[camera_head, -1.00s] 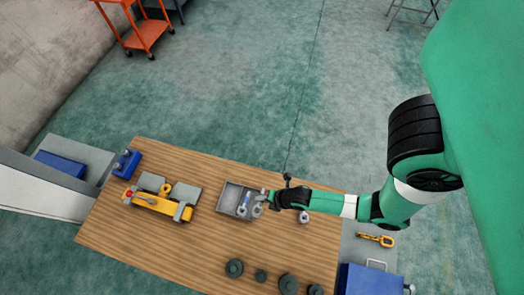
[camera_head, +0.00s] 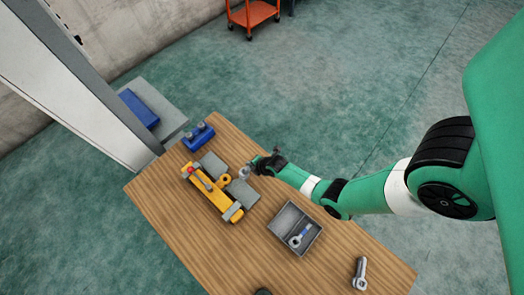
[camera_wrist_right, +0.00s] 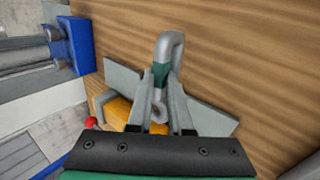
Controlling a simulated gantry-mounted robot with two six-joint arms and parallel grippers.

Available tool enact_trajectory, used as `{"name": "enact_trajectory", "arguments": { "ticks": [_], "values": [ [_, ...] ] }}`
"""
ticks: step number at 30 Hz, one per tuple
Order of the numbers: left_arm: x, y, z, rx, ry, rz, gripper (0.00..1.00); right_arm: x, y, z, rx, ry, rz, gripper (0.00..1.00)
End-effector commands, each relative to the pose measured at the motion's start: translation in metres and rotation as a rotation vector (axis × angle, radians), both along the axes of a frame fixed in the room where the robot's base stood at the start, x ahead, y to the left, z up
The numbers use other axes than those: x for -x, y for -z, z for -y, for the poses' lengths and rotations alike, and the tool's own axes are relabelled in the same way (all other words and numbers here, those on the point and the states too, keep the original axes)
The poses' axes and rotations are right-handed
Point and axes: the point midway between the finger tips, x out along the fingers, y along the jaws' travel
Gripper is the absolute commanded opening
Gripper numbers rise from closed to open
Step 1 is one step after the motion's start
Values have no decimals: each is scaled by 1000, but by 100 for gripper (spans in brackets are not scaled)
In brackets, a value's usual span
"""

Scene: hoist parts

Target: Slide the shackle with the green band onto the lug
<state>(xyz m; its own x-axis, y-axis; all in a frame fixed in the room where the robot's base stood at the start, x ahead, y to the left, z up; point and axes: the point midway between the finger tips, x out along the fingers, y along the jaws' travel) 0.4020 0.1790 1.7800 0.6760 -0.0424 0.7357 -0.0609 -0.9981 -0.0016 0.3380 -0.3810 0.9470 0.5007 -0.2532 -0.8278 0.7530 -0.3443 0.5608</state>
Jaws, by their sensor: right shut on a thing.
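The grey shackle (camera_wrist_right: 170,45) with a green band (camera_wrist_right: 160,76) is held between the fingers of my right gripper (camera_wrist_right: 161,85) in the right wrist view. In the head view my right gripper (camera_head: 251,167) holds the shackle (camera_head: 244,174) just right of the yellow hoist body (camera_head: 212,197). The lug (camera_head: 226,179) is a yellow ring sticking out of that body between two grey plates. The shackle appears apart from the lug; its height over it is hard to tell. In the wrist view the hoist body (camera_wrist_right: 115,107) is partly hidden behind the fingers.
A grey tray (camera_head: 283,222) holds a shackle with a blue band (camera_head: 300,236). Another grey shackle-like part (camera_head: 360,273) lies at the right of the table. A blue block (camera_head: 198,136) stands at the far left edge. Bare wood lies between the hoist body and the tray.

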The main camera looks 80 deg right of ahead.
Motion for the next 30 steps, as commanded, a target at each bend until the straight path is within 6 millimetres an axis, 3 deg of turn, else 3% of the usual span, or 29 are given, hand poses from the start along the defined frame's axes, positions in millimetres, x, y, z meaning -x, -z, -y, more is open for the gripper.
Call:
{"name": "enact_trajectory", "arguments": {
  "ticks": [3, 8, 17, 30],
  "values": [
    [0, 18, 0, 0, 0, 0, 50, -20, -2, 32, 4, 45, 3, 0],
    [0, 25, 0, 0, 0, 1, 50, -29, -9, 55, 3, 79, -1, 0],
    [0, 30, 0, 0, 0, 1, 50, -28, -3, 55, 5, 83, -2, 0],
    [0, 67, 0, 0, 0, 0, 50, -34, 35, 44, 5, 82, -1, 0]
  ]
}}
